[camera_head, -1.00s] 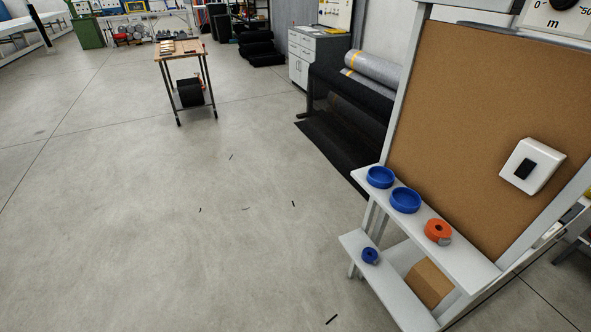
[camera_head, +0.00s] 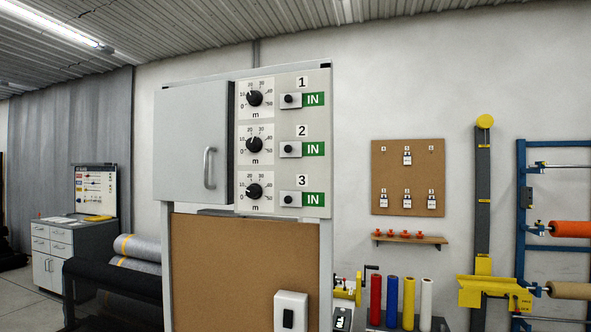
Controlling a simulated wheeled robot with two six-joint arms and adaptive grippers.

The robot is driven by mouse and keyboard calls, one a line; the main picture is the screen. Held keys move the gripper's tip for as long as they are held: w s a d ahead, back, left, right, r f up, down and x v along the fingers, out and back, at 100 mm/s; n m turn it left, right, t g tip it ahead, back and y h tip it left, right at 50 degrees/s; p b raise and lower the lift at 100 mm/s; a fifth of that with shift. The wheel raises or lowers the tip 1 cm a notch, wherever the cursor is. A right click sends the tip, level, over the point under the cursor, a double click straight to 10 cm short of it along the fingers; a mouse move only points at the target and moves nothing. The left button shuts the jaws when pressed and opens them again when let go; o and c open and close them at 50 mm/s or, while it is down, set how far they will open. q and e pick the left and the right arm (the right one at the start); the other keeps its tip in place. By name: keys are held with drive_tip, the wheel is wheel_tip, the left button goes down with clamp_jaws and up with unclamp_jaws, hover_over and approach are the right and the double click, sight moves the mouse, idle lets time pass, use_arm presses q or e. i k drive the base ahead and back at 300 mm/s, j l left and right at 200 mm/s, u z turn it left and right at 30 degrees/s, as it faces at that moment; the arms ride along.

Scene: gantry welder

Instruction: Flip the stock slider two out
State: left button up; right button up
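The panel (camera_head: 310,130) stands ahead, with three rows marked 1, 2 and 3. Each row has a black dial on a metre scale and a slider with a black knob beside a green IN label. Slider two (camera_head: 290,149) is in the middle row, and its green IN label (camera_head: 314,149) shows. Slider one (camera_head: 290,100) and slider three (camera_head: 290,198) also show IN. Neither of my grippers is in view.
A grey cabinet door (camera_head: 188,140) with a handle (camera_head: 209,168) is left of the dials. Below are a brown board (camera_head: 225,270) and a white switch box (camera_head: 291,311). A drawer cabinet (camera_head: 65,250) and dark rolls stand left. Coloured rolls (camera_head: 392,300) and a blue rack (camera_head: 524,200) stand right.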

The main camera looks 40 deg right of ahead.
sight(293, 149)
drive_tip(key=z, duration=1.05)
